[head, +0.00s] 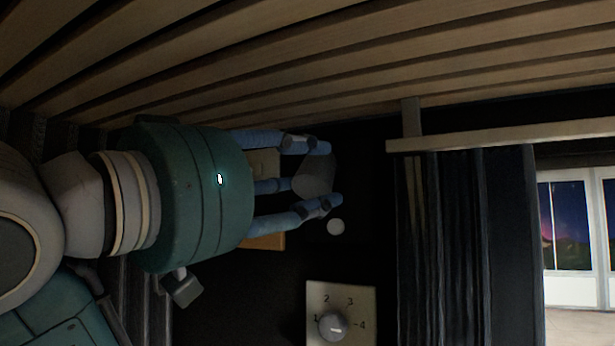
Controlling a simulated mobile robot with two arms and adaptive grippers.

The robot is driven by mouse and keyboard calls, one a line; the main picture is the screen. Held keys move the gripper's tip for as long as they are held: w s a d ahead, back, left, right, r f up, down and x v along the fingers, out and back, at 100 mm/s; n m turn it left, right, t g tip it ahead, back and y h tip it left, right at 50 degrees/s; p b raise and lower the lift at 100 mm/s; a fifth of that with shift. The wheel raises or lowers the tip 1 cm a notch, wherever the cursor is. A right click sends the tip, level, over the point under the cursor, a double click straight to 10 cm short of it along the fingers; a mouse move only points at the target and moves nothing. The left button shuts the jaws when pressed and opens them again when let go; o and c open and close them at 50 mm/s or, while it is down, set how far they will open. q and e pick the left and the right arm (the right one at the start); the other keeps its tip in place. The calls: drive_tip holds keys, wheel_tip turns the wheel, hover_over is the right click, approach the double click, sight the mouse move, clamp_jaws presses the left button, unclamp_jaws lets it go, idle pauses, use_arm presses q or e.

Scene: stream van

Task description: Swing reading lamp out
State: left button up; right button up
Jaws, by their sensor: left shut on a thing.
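The reading lamp appears as a small dark grey head (316,177) against the dark wall panel, in the middle of the head view. My left gripper (318,178) comes in from the left, and its blue fingers are closed around the lamp head, above and below it. The lamp's mount and arm are hidden or too dark to make out. My right gripper is not in view.
A dial plate (348,300) numbered 1 to 4 is lower down. Wooden slats (330,60) run close above my arm. A dark curtain (465,240) hangs to the right, beside a window (568,225).

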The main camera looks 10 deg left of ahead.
use_arm(q)
drive_tip(key=o, duration=1)
drive_tip(key=shift+w+a, duration=0.15)
drive_tip(key=shift+w+a+f, duration=0.1)
drive_tip(key=shift+w+a, duration=0.05)
drive_tip(key=shift+s, duration=0.2)
drive_tip(key=v, duration=1.1)
drive_tip(key=shift+s, duration=0.35)
drive_tip(key=shift+a+f, duration=0.1)
